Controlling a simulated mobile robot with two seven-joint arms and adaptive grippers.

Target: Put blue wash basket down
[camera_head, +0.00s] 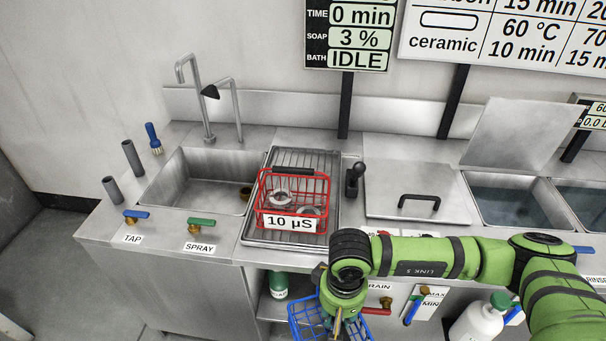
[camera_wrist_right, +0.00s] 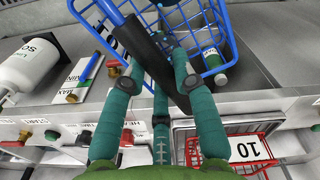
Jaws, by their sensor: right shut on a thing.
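The blue wash basket (camera_head: 303,322) is partly visible at the bottom of the head view, in front of the counter's front edge. My right gripper (camera_head: 343,318) is above it and hides part of it. In the right wrist view the basket (camera_wrist_right: 228,40) is at the top, cut off by the frame. There my right gripper (camera_wrist_right: 172,78) has its teal fingers closed around the basket's black handle (camera_wrist_right: 150,55). The basket is held off the counter; its contents cannot be made out. My left gripper is not in view.
A red basket (camera_head: 323,190) with ring-like parts stands on the ribbed drainboard (camera_head: 320,158), beside the sink (camera_head: 200,185). A closed lid (camera_head: 400,178) with a handle is right of it, then an open bath (camera_head: 515,200). Bottles (camera_head: 478,322) stand below the counter.

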